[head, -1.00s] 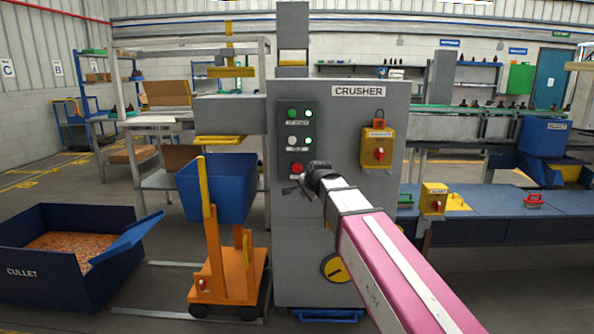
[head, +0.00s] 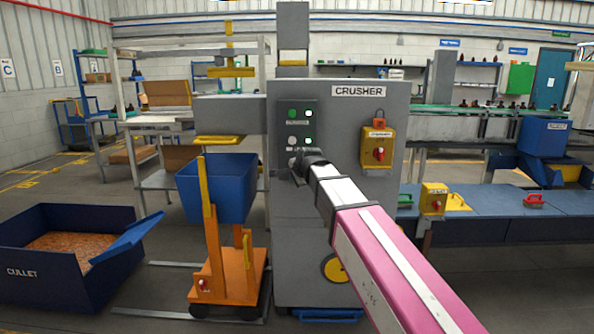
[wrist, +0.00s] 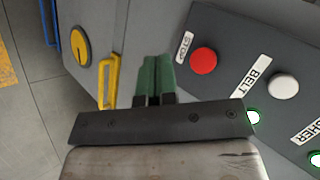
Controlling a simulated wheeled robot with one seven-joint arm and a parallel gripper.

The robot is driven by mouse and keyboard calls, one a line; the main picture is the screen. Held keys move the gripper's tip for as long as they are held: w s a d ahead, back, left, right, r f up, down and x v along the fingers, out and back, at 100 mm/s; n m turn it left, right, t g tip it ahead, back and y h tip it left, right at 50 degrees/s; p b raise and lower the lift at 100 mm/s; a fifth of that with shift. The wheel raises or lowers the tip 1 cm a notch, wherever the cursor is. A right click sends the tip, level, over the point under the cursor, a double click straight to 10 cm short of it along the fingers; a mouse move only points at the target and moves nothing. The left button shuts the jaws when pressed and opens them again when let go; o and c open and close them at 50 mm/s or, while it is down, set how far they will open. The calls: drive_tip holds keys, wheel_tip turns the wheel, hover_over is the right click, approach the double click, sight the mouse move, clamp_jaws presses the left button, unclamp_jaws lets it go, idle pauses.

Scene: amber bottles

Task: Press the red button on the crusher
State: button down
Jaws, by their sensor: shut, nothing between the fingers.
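The crusher (head: 300,240) is a tall grey cabinet with a dark control panel (head: 284,108) on its front. In the wrist view the red button (wrist: 203,61) sits at the STOP end of the panel, to the right of my fingertips and apart from them in the picture. In the head view my gripper (head: 297,174) covers the red button's place. The wrist view shows my gripper (wrist: 155,76) with its green fingers shut together and nothing between them. I cannot tell how far the fingertips are from the panel face.
A white button (wrist: 283,86) labelled BELT and a green button (head: 292,113) share the panel, beside lit green lamps. A yellow box with a red knob (head: 378,153) is to the right. An orange cart (head: 222,283) with a blue bin (head: 230,185) stands to the left.

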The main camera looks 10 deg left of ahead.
drive_tip(key=w, duration=0.7)
drive_tip(key=shift+w+a, duration=0.4)
drive_tip(key=shift+a, duration=0.05)
drive_tip(key=shift+w, duration=0.15)
idle(1.5)
drive_tip(key=shift+w, duration=0.3)
drive_tip(key=shift+w+a, duration=0.1)
drive_tip(key=shift+w, duration=0.3)
idle(0.8)
idle(0.4)
drive_tip(key=shift+s, duration=0.85)
drive_tip(key=shift+s, duration=0.1)
drive_tip(key=s, duration=0.4)
drive_tip(key=shift+s+d, duration=0.4)
